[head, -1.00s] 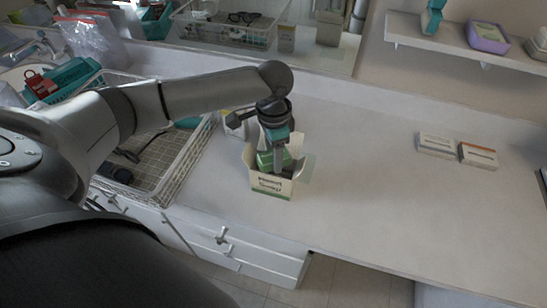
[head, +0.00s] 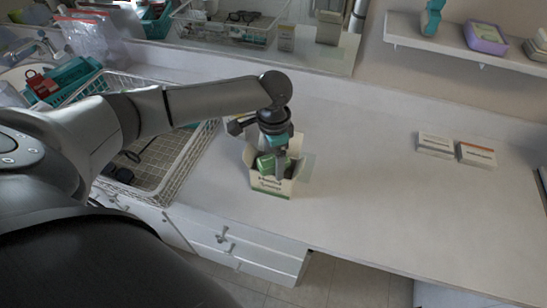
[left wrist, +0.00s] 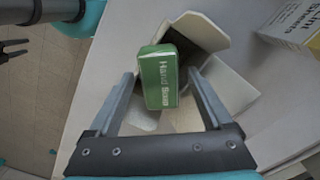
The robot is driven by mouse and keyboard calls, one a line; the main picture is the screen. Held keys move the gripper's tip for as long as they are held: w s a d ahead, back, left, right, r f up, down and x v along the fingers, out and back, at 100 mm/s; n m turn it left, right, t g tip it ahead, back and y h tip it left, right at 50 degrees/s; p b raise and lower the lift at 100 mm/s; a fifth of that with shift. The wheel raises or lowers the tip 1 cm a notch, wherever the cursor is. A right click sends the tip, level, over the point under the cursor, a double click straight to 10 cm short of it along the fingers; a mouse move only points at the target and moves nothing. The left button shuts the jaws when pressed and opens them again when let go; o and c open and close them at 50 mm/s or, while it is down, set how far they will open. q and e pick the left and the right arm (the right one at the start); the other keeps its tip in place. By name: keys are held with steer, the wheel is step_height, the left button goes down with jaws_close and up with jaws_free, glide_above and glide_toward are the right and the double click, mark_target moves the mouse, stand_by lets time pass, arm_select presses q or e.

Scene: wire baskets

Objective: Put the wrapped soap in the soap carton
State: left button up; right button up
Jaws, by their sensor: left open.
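The soap carton (head: 268,187) is a white box with green print, standing open on the counter with its flaps spread. The green wrapped soap (head: 266,164) is at the carton's mouth, with its upper part showing above the front wall. My left gripper (head: 282,163) is over the carton, pointing down. In the left wrist view the fingers of my left gripper (left wrist: 160,74) are apart, with the soap (left wrist: 159,80) between them and a gap on each side. A carton flap (left wrist: 200,28) and dark interior show beyond it. How deep the soap sits is hidden.
A wire basket (head: 188,165) stands left of the carton. A yellow-and-white box (left wrist: 292,28) is close by in the left wrist view. Two small boxes (head: 435,144) (head: 477,154) lie at the right. The counter between is clear.

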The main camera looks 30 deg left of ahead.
mark_target(274, 160)
arm_select(q)
steer(key=shift+f+b, duration=0.15)
steer(key=shift+b, duration=0.65)
step_height(274, 160, up, 16)
steer(key=p, duration=0.2)
steer(key=shift+f, duration=0.2)
steer(key=shift+d+f, duration=0.1)
